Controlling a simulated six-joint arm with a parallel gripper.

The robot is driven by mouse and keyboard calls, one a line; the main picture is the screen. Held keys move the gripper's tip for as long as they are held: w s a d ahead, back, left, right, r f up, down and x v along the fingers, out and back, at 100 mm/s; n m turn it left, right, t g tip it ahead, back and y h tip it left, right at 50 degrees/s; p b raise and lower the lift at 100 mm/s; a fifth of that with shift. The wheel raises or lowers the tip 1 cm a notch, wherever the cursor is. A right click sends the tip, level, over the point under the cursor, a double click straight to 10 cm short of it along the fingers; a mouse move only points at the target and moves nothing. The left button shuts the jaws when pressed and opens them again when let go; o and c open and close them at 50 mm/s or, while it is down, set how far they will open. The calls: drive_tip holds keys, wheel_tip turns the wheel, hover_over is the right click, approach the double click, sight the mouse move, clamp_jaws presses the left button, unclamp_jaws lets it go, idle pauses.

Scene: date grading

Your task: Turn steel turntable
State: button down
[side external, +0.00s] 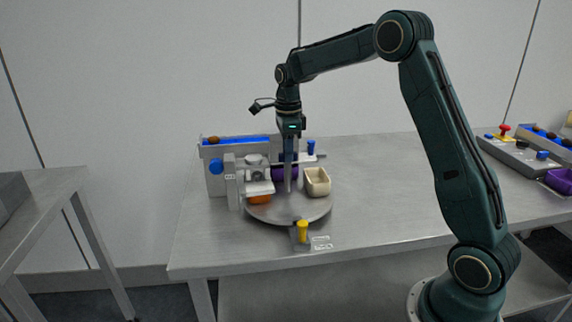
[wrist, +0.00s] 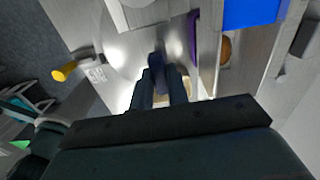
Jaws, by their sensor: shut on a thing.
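The round steel turntable (side external: 290,213) lies on the steel table, with a cream bin (side external: 317,183) at its right, a purple bin (side external: 287,173) at its back and an orange bin (side external: 260,198) at its left, partly hidden. My gripper (side external: 287,188) points straight down near the turntable's middle. Its jaws are shut on a narrow upright part there, which the fingers mostly hide. In the wrist view the fingers (wrist: 158,80) are close together above the shiny plate.
A grey machine (side external: 232,182) with a blue-lined trough (side external: 236,143) stands close behind and left of my gripper. A yellow peg (side external: 303,231) stands at the turntable's front edge. A control box (side external: 517,152) with a red button is far right. The table's middle right is clear.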

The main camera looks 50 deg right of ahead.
idle(0.3)
drive_tip(key=c, duration=1.4)
unclamp_jaws()
drive_tip(key=shift+o, duration=0.2)
drive_tip(key=shift+r, duration=0.15)
wheel_tip(320, 180, up, 14)
drive_tip(key=shift+f, duration=0.2)
